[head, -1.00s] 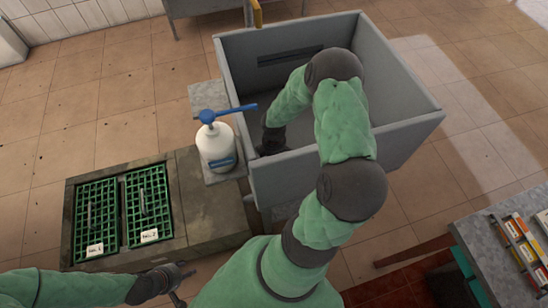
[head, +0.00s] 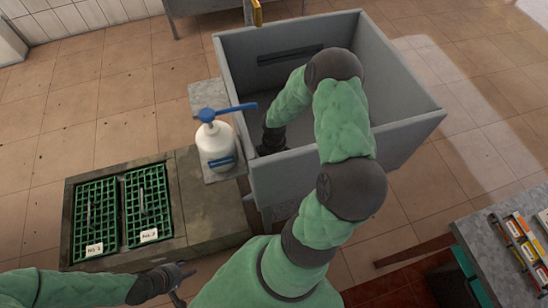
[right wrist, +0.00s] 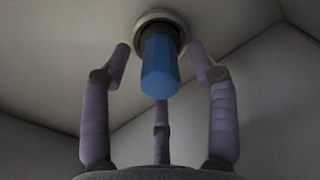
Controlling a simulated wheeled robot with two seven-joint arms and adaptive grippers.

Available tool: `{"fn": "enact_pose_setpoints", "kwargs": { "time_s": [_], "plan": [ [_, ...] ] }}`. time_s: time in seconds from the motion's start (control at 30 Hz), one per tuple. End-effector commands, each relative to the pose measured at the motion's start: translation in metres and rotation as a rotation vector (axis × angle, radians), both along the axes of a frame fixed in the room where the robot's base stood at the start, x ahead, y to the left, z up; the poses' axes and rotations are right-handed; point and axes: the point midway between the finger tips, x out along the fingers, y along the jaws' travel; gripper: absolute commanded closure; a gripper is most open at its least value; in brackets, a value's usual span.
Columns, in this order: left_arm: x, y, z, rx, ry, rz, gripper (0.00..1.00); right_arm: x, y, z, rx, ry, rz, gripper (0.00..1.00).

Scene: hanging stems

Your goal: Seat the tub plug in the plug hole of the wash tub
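The grey wash tub (head: 408,130) stands at top centre in the head view, and my right arm reaches down into it. My right gripper (head: 268,148) is low at the tub's left inside corner, partly hidden by the wall. In the right wrist view, the blue tub plug (right wrist: 160,70) has its dark collar against or inside the pale ring of the plug hole (right wrist: 179,22). I cannot tell how deep it sits. The fingers of my right gripper (right wrist: 161,75) stand spread around the plug with gaps at the sides. My left gripper (head: 184,282) is open and empty at bottom left.
A white pump bottle (head: 216,147) with a blue top stands on a ledge at the tub's left wall. Green grates (head: 148,204) lie in a stone slab to the left. A table (head: 490,262) with small coloured boxes is at lower right. Tiled floor is open around.

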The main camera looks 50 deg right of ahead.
Motion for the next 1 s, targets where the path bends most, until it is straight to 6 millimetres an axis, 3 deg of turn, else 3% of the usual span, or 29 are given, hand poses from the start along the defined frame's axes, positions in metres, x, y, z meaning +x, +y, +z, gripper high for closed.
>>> {"fn": "enact_pose_setpoints", "kwargs": {
  "time_s": [0.27,0.7,1.0],
  "plan": [
    [0.000,0.000,0.000,0.000,0.000,0.000,0.60,0.001,-0.001,0.011,-0.003,-0.001,0.000,0.40],
    [0.000,0.000,0.000,0.000,0.000,0.000,0.60,0.001,0.000,0.092,-0.002,-0.003,0.000,0.40],
    [0.000,0.000,0.000,0.000,0.000,0.000,0.60,0.000,0.000,0.119,0.000,-0.001,0.000,0.40]
  ]
}}
